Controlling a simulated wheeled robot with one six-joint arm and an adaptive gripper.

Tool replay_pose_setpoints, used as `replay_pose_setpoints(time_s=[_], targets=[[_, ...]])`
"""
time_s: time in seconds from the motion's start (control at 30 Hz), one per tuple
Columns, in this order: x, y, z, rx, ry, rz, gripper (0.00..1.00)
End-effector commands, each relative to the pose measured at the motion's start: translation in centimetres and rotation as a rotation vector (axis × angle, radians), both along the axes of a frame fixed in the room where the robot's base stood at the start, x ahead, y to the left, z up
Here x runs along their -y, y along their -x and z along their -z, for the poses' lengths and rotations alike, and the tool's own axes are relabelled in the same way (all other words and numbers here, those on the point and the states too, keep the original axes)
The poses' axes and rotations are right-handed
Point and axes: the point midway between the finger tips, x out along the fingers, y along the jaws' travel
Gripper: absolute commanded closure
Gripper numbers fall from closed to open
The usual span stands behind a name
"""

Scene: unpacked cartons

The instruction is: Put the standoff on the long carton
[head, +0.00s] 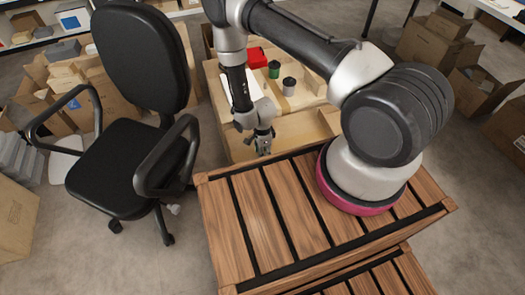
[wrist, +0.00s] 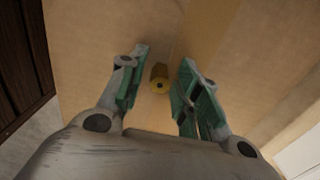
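The standoff (wrist: 159,77) is a small brass-coloured cylinder with a dark hole in its end. In the wrist view it sits on tan cardboard (wrist: 85,35), between my gripper's two green-padded fingers. My gripper (wrist: 163,70) is open, with a visible gap on each side of the standoff. In the head view my gripper (head: 264,148) points down over the near part of a light tan carton surface (head: 238,146); the standoff cannot be made out there. I cannot tell which cardboard is the long carton.
A red box (head: 257,57), a green-topped can (head: 274,69), a grey-topped can (head: 289,86) and a white sheet (head: 241,90) lie beyond my gripper. A black office chair (head: 125,165) stands left. Open cartons (head: 430,40) stand at the right.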

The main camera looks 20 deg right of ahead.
Motion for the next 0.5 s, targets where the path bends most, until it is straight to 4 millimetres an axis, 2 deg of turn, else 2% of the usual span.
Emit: replay_pose_setpoints(time_s=[0.3,0.37,0.5], targets=[[0.0,0.0,-0.4,0.001,0.000,0.000,0.66],[0.0,-0.1,-1.1,0.001,-0.001,0.000,0.66],[0.0,-0.1,-3.8,0.002,-0.001,0.000,0.66]])
